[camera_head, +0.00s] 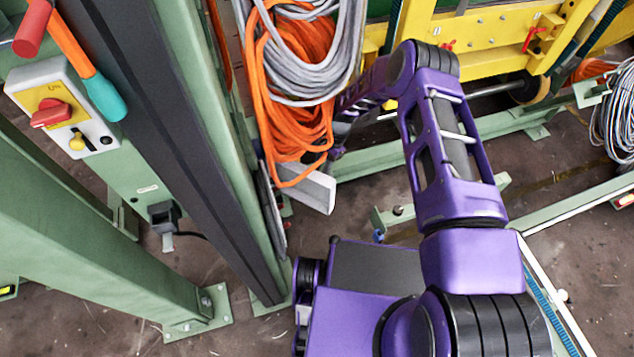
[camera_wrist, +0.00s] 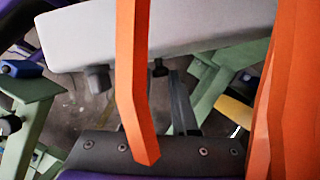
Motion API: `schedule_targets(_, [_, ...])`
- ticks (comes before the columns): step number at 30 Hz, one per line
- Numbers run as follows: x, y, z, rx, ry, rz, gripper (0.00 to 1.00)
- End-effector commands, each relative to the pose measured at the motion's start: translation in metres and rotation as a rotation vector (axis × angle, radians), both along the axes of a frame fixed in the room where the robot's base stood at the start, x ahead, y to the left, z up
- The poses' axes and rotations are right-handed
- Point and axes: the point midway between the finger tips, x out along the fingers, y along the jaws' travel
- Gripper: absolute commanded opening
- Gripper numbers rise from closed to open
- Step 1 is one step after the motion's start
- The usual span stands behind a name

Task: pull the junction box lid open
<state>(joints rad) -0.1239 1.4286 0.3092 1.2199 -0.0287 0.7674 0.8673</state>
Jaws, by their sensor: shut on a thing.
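A pale grey box-like slab (camera_head: 313,188), which looks like the junction box or its lid, shows below the hanging cables in the head view. In the wrist view its pale face (camera_wrist: 200,28) spans the top. I cannot tell the lid from the body, or how far open it is. My gripper (camera_wrist: 178,105) shows as a dark bolted base and a narrow dark part reaching toward the slab's underside. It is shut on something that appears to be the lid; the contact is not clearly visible. Orange cable hides part of the slab.
Orange cables (camera_head: 290,90) and grey cables (camera_head: 315,45) hang beside my wrist; orange strands (camera_wrist: 133,80) cross close in front of the wrist camera. A green post (camera_head: 215,130) stands left. A yellow machine frame (camera_head: 490,35) stands behind. Green rails (camera_head: 375,158) run low over the floor.

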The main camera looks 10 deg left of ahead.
Motion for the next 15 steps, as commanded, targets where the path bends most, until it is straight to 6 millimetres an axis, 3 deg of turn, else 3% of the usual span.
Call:
schedule_targets(3, [0.018,0.01,0.0,0.009,-0.003,0.11,0.0])
schedule_targets(15, [0.056,0.025,0.001,0.013,0.003,0.099,0.0])
